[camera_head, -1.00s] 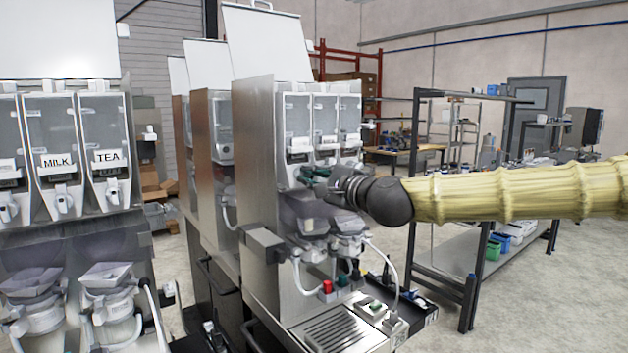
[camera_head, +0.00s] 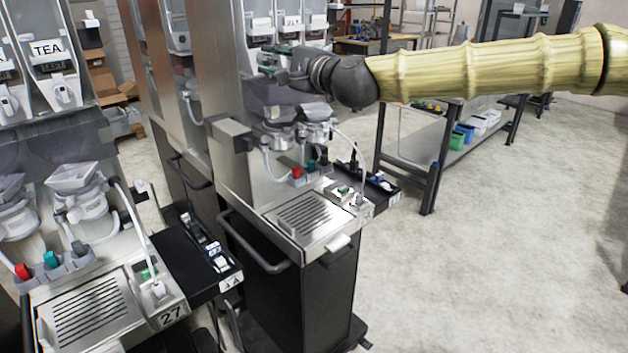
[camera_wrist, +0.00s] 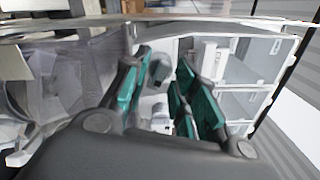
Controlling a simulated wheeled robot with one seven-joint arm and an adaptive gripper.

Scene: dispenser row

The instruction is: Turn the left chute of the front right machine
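The right machine (camera_head: 222,70) is a steel dispenser with several clear canisters (camera_head: 290,20) near its top. My gripper (camera_head: 272,62) is at the front of its left canister, just above the grey mixing bowls (camera_head: 290,113), and hides that canister's chute in the head view.
Another machine with a TEA canister (camera_head: 52,68) stands at the left. A drip tray (camera_head: 310,222) juts out below my gripper. A black-framed bench (camera_head: 432,165) stands behind at the right. The floor (camera_head: 500,260) at the right is clear.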

